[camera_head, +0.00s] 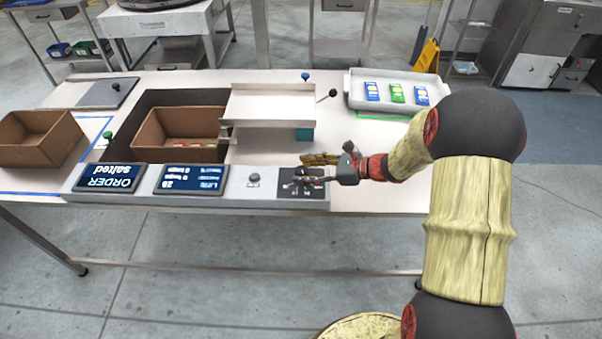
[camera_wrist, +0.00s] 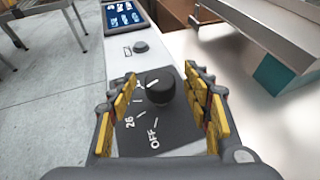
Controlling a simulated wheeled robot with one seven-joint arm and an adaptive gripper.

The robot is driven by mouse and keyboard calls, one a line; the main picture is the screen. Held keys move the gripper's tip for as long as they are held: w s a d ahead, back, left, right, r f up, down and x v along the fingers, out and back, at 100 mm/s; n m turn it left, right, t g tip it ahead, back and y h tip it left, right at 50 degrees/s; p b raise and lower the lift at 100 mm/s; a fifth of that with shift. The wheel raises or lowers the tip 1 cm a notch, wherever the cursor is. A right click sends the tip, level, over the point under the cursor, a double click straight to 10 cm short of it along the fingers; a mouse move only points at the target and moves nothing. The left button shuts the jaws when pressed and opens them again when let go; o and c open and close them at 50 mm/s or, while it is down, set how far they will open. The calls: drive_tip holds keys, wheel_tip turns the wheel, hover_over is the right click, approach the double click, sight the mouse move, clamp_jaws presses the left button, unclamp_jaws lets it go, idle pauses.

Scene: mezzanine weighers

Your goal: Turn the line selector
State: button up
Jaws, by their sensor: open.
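The line selector is a round black knob (camera_wrist: 160,88) on a dark plate (camera_wrist: 178,130) with white marks, including "OFF" and "26". The plate (camera_head: 312,189) is at the right end of the grey console in the head view, where my gripper partly covers the knob. My gripper (camera_wrist: 161,76) is open, its yellow-padded fingers on either side of the knob in the wrist view, with gaps visible on both sides. In the head view my gripper (camera_head: 312,168) reaches in from the right, just over the plate. The knob's exact pointing is unclear.
Behind are a cardboard box (camera_head: 170,124), a raised metal chute (camera_head: 270,103) and a white tray with packets (camera_head: 398,105).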

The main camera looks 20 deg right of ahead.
drive_tip(key=shift+x, duration=0.8)
drive_tip(key=c, duration=0.3)
drive_tip(key=c, duration=0.8)
drive_tip(key=shift+c, duration=0.5)
